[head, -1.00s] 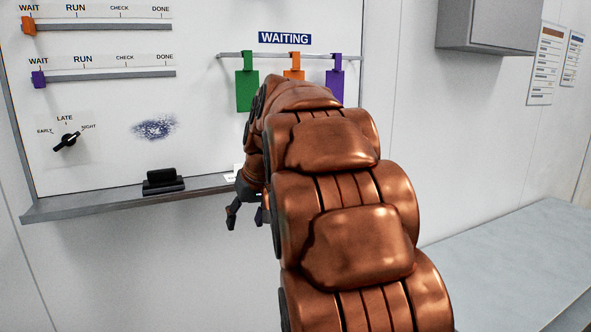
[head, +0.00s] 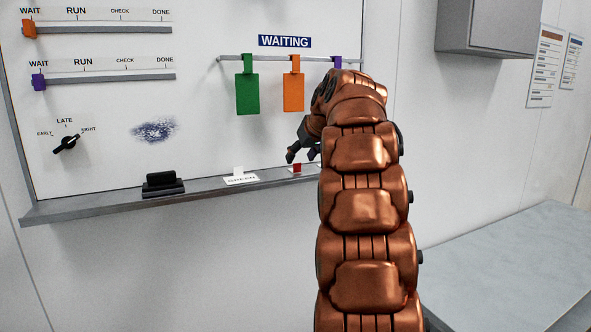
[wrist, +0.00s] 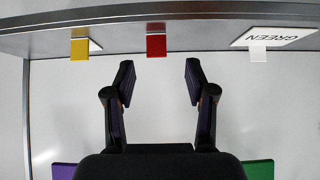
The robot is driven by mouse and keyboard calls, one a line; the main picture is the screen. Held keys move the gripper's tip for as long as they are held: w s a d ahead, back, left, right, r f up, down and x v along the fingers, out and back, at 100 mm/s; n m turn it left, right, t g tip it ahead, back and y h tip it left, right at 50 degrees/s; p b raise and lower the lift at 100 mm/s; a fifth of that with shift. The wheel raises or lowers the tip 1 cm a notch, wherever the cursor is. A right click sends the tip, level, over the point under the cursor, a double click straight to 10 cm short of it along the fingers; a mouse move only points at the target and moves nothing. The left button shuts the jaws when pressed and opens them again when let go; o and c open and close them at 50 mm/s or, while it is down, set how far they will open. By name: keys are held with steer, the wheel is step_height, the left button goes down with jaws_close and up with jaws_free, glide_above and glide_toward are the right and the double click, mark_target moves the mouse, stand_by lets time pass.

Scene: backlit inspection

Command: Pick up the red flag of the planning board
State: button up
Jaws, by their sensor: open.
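The red flag (head: 297,168) is a small red tab on the ledge of the planning board (head: 215,120), partly hidden by my arm's edge in the head view. In the wrist view the red flag (wrist: 156,46) shows whole at the ledge, roughly centred between and beyond my fingertips. My gripper (wrist: 158,75) is open and empty, its two fingers pointing at the ledge, apart from the flag. In the head view my gripper (head: 302,154) is just above the red flag, partly hidden by my arm.
The wrist view shows a yellow tab (wrist: 79,49) and a white tab (wrist: 258,51) on the ledge (wrist: 200,27), either side of the red flag. Green (head: 247,95), orange (head: 293,92) and purple (head: 337,63) tags hang above. A black eraser (head: 162,183) sits left on the ledge.

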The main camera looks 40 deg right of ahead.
mark_target(299, 174)
steer(key=x, duration=0.1)
steer(key=p+x, duration=0.2)
steer(key=x, duration=0.1)
steer(key=shift+d, duration=0.3)
steer(key=shift+w+d+f, duration=0.15)
steer(key=shift+w+f, duration=0.25)
steer(key=shift+f, duration=0.05)
steer(key=c, duration=0.8)
